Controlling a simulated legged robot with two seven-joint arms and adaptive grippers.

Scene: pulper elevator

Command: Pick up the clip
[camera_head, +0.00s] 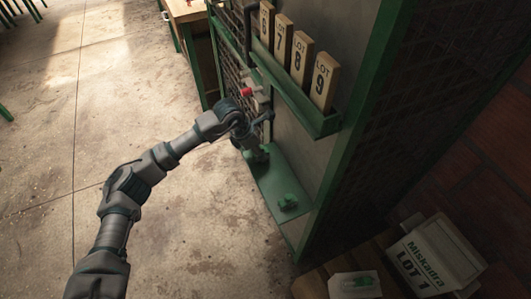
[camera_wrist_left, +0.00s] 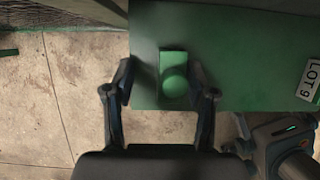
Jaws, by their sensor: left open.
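I cannot tell for sure which thing is the clip. A small green block with a round knob (camera_wrist_left: 174,62) stands on a green ledge (camera_wrist_left: 225,40) in the left wrist view. My left gripper (camera_wrist_left: 160,90) is open, with one finger to each side of the block with the knob. Whether the fingers touch it is unclear. In the head view the left gripper (camera_head: 257,135) is over the ledge's upper end. My right gripper is not in view.
A green rack (camera_head: 300,108) above the ledge holds several wooden lot boards (camera_head: 324,80). A red-tipped part (camera_head: 246,92) is beside the mesh panel. A white LOT 1 box (camera_head: 437,255) is at lower right. The concrete floor on the left is clear.

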